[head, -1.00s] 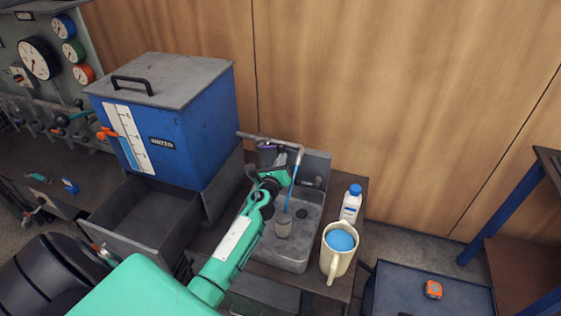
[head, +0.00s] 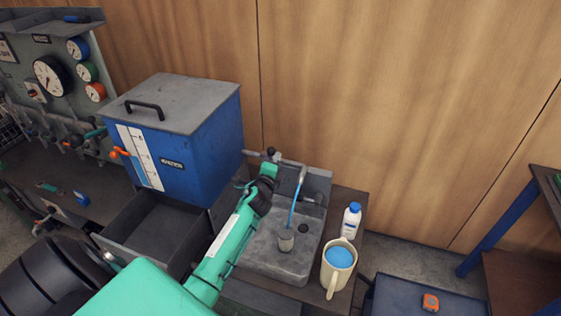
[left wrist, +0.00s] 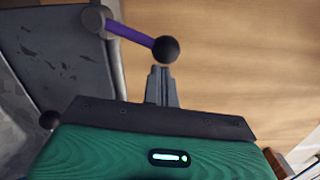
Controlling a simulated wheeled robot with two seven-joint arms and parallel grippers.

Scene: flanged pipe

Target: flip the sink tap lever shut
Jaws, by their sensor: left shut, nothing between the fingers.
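In the left wrist view the tap's purple lever (left wrist: 130,34) ends in a black ball knob (left wrist: 166,48). My left gripper (head: 270,166) is shut and empty at the back left of the sink. In the left wrist view its fingertips (left wrist: 160,70) are just below the knob; I cannot tell whether they touch it. My right gripper is not in view.
A blue tank (head: 195,135) stands left of the sink, with an open grey trough (head: 155,238) before it. A white bottle (head: 351,220) and a cream jug (head: 338,268) of blue liquid stand at right. A wood wall (head: 400,110) is behind.

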